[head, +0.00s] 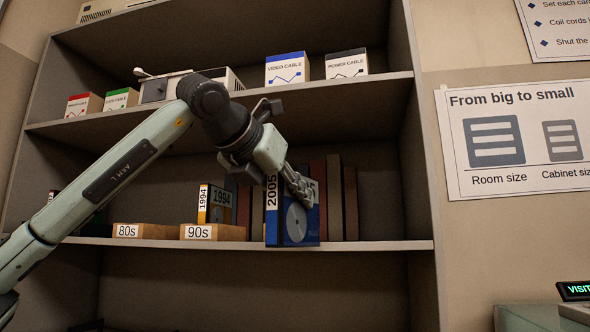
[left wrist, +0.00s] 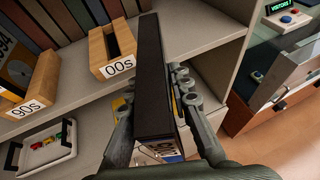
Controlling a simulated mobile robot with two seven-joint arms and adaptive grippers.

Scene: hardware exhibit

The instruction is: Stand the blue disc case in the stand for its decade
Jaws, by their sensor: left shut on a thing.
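My left gripper (head: 300,190) is shut on the blue disc case (head: 297,222), marked 2005 on its spine. It holds the case upright at the front of the middle shelf. In the left wrist view, the gripper (left wrist: 155,100) has a finger on each side of the case (left wrist: 150,60), whose dark edge faces the camera. The wooden 00s stand (left wrist: 97,53), its slot empty, is just left of the case there. In the head view the case hides that stand. The 90s stand (head: 213,232) holds a 1994 case (head: 221,206). The 80s stand (head: 143,231) is farther left. My right gripper is out of view.
Dark upright volumes (head: 351,205) stand behind the stands. The upper shelf (head: 230,100) with cable boxes (head: 288,70) is above my arm. The cabinet's right side wall (head: 422,170) is to the right of the case. Bare shelf lies between the case and that wall.

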